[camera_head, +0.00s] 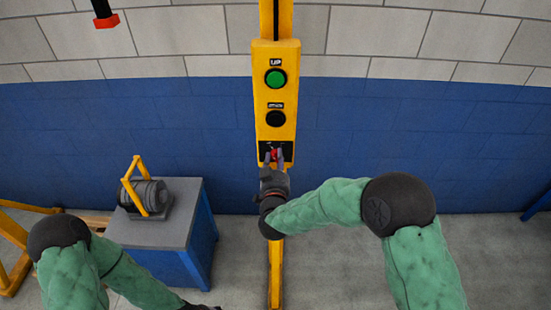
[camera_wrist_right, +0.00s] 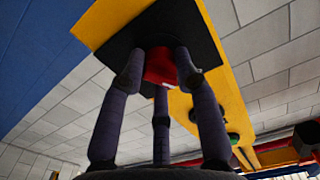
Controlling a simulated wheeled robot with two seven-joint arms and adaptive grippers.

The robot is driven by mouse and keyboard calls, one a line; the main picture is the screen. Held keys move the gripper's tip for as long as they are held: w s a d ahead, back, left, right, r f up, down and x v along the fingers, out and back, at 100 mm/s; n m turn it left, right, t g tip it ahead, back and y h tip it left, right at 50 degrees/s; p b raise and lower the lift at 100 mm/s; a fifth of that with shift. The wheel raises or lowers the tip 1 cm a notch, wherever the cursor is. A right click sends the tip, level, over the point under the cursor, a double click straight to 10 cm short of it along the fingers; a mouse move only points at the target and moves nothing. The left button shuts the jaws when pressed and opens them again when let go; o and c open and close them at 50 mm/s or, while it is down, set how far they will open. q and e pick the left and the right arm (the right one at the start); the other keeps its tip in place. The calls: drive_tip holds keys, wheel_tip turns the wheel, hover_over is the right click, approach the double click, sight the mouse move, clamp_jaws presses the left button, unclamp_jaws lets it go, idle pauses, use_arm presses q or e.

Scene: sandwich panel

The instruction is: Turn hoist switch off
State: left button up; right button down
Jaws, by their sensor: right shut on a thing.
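The yellow hoist control panel (camera_head: 275,100) stands upright in the middle of the head view. It carries a green UP button (camera_head: 275,78), a black button (camera_head: 276,119) below it, and a red switch (camera_head: 273,154) on a black plate near its bottom. My right gripper (camera_head: 273,158) is at the switch from below, its fingers shut around it. In the right wrist view the fingers close about the red switch (camera_wrist_right: 160,66), partly hiding it. The switch's exact angle cannot be told. My left gripper (camera_head: 200,307) shows only a dark piece at the bottom edge.
A blue cabinet (camera_head: 180,262) with a grey top holds a grey motor-like machine (camera_head: 150,195) with a yellow handle, left of the panel. A yellow post (camera_head: 275,270) runs down below the panel. The floor to the right is clear.

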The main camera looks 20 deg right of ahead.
drive_tip(key=shift+n, duration=0.4)
drive_tip(key=c, duration=0.9)
unclamp_jaws()
drive_tip(key=shift+s, duration=0.1)
drive_tip(key=v, duration=1.2)
